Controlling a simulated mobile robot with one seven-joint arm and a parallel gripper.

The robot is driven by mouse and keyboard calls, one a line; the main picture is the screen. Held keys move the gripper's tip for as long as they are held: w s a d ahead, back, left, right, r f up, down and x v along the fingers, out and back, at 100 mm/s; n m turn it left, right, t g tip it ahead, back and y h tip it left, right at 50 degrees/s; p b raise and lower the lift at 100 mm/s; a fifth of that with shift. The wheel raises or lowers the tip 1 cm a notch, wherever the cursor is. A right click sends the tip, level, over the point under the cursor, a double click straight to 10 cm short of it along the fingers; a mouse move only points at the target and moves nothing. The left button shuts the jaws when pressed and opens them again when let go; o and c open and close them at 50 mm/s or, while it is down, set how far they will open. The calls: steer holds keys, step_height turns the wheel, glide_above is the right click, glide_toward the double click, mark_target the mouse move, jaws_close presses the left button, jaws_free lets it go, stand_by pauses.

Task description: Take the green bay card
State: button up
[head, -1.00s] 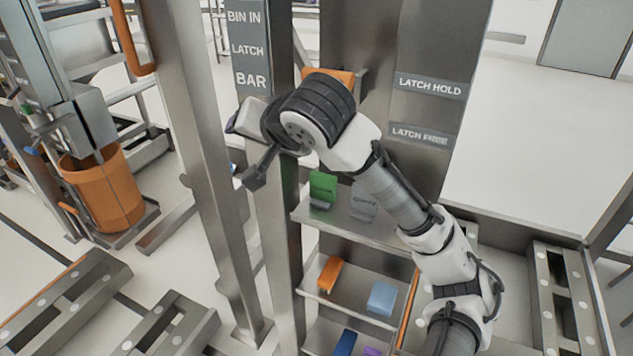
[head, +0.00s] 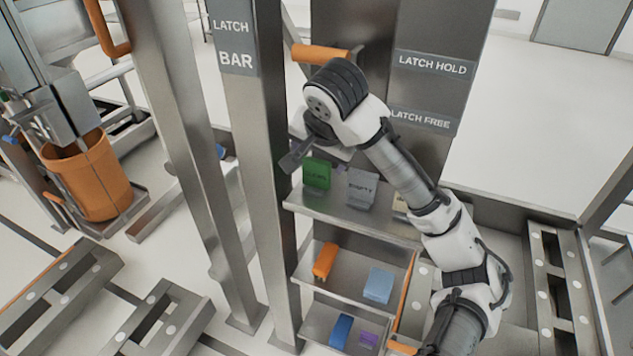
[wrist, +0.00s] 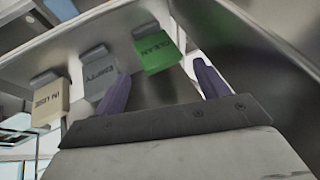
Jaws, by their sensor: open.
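The green bay card (head: 317,173) stands on the top shelf of the rack, at its left end, in the head view. In the wrist view the green card (wrist: 157,53), lettered "CLEAN", shows beyond my gripper (wrist: 158,80), between the lines of its two purple fingers. My gripper is open and the card is apart from the fingers. In the head view my gripper (head: 290,160) is just left of and above the green card, partly hidden by my wrist.
A grey "EMPTY" card (head: 361,188) stands right of the green one, and a pale "IN USE" card (wrist: 50,103) beyond it. Lower shelves hold an orange block (head: 325,261) and a light blue block (head: 378,285). An orange latch handle (head: 321,54) and steel posts stand close by.

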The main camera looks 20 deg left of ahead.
mark_target(318, 162)
steer(key=shift+w+x, duration=0.15)
steer(key=shift+x, duration=1.15)
steer(key=shift+w+x, duration=0.15)
steer(key=shift+x, duration=1.15)
steer(key=shift+r, duration=0.1)
steer(key=c, duration=1)
steer(key=shift+r, duration=0.1)
steer(key=shift+c, duration=0.2)
